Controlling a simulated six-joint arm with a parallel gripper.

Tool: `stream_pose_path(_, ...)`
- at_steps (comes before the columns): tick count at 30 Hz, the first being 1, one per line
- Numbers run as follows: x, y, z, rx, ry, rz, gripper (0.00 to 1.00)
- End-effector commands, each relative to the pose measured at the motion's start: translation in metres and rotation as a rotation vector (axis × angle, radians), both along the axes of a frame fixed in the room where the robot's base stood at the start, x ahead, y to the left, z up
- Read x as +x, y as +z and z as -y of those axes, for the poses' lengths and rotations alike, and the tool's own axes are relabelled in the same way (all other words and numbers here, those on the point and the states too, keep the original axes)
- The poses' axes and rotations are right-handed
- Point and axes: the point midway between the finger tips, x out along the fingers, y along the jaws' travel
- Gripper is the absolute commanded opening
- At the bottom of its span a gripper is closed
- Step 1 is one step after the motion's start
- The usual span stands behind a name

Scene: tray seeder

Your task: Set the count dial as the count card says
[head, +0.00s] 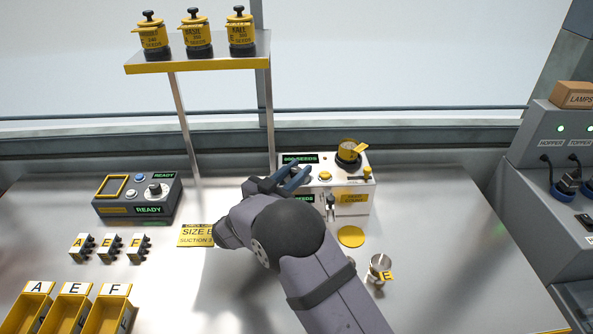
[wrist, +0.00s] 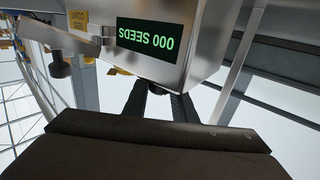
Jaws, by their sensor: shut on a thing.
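The white seed-count machine (head: 352,208) stands right of centre, with a yellow seed-count label and a green display on its front. In the wrist view the display (wrist: 148,40) appears upside down and reads 000 SEEDS. My gripper (head: 291,178) is at the machine's left upper side, its fingers (wrist: 158,98) closed against the housing. It seems shut on the count dial, which the fingers and housing hide. A yellow card (head: 196,235) on the table reads SIZE E and SUCTION 3, partly covered by my arm. I cannot make out a count card.
A dark control box (head: 137,198) with READY displays stands left. Several yellow bins (head: 72,306) and small lettered parts (head: 110,247) are at front left. A shelf (head: 200,58) holds three yellow jars. A metal cup tagged E (head: 379,268) and a yellow disc (head: 351,236) lie right of my arm.

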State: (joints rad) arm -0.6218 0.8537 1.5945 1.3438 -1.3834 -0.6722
Motion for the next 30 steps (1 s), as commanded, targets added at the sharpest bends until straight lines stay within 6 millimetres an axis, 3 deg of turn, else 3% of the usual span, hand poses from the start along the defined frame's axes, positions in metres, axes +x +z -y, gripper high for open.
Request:
stream_pose_path(12, 0.0001, -0.0018, 0.0000, -0.001, -0.254, 0.002, 0.02)
stream_pose_path(30, 0.0001, -0.0001, 0.0010, 0.000, -0.449, 0.004, 0.02)
